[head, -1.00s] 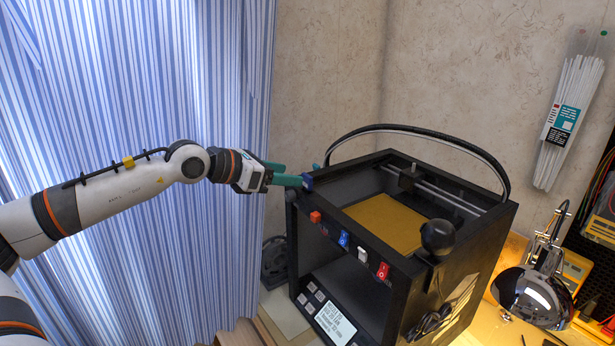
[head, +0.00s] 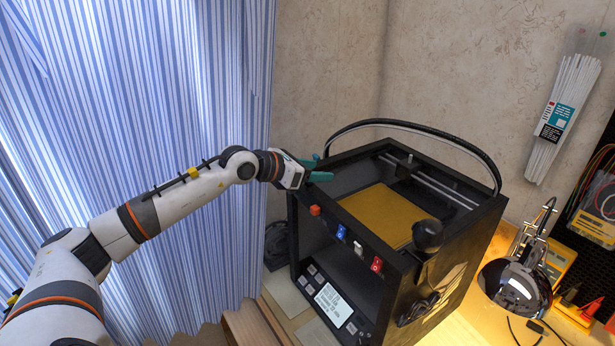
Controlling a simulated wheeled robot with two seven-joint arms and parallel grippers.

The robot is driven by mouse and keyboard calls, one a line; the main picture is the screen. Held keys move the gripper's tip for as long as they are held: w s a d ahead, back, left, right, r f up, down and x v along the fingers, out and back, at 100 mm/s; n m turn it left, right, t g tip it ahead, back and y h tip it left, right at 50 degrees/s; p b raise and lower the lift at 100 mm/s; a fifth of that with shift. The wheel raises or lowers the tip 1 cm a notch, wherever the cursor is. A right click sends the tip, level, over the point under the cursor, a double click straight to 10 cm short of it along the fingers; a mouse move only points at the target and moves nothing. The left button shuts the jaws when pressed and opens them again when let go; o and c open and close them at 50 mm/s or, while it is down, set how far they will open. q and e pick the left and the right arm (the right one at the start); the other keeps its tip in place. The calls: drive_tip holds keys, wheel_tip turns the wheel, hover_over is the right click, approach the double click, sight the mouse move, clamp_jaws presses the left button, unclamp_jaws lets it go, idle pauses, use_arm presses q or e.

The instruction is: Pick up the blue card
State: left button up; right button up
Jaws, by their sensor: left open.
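My left gripper (head: 324,167) is open, with its green fingers over the back left corner of the black 3D printer (head: 342,296). I see nothing held between the fingers. A small blue piece with a white mark (head: 341,231) sits on the printer's front top edge, to the right of and below the gripper, apart from it. It looks like a switch. I see nothing else that is clearly a blue card; one could be hidden behind the gripper or printer frame. My right gripper is not in view.
The printer has an orange-brown bed (head: 385,214), a looping black cable (head: 420,127) above it and a black knob (head: 427,236). A chrome lamp (head: 515,285) stands on the lit bench at right. A striped curtain (head: 150,90) hangs at left.

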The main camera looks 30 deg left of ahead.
use_arm(q)
drive_tip(key=shift+s, duration=0.1)
drive_tip(key=shift+c, duration=0.7)
drive_tip(key=c, duration=0.9)
drive_tip(key=shift+r, duration=0.1)
